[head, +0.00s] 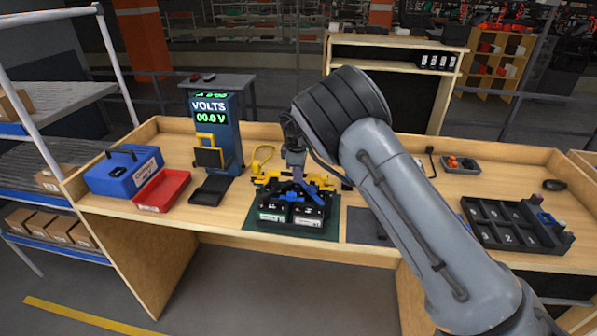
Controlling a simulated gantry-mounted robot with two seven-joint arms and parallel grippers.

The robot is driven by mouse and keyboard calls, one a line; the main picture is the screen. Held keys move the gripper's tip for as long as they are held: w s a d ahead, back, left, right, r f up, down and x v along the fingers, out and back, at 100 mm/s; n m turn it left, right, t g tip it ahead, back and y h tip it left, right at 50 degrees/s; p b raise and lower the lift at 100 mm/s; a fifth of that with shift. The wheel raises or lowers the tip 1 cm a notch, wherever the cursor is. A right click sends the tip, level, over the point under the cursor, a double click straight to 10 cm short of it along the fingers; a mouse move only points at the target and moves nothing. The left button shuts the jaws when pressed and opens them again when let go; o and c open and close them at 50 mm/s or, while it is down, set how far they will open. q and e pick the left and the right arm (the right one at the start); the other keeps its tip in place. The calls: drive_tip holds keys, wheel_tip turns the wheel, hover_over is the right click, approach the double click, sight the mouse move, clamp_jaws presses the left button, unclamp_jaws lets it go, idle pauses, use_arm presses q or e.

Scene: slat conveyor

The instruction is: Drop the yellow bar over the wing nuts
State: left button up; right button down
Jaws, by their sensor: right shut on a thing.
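The yellow bar (323,181) lies crosswise just above two black battery-like blocks with white labels (291,213) that stand on a dark green mat (254,222). My right gripper (297,185) points down over the blocks and is shut on the yellow bar near its middle. The gripper hides part of the bar. I cannot tell whether the bar touches the blocks or hangs slightly above them. The wing nuts are too small or hidden to make out. My left gripper is not in view.
A blue case (124,172), a red tray (162,190) and a blue volts meter stand (218,130) are left on the wooden bench. A black compartment tray (512,224) and a small grey tray (461,165) are right. My right arm covers the bench's right middle.

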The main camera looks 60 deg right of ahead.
drive_tip(key=shift+f, duration=0.8)
drive_tip(key=shift+f+b, duration=0.35)
drive_tip(key=shift+f, duration=0.35)
drive_tip(key=c, duration=1)
unclamp_jaws()
drive_tip(key=shift+c, duration=0.2)
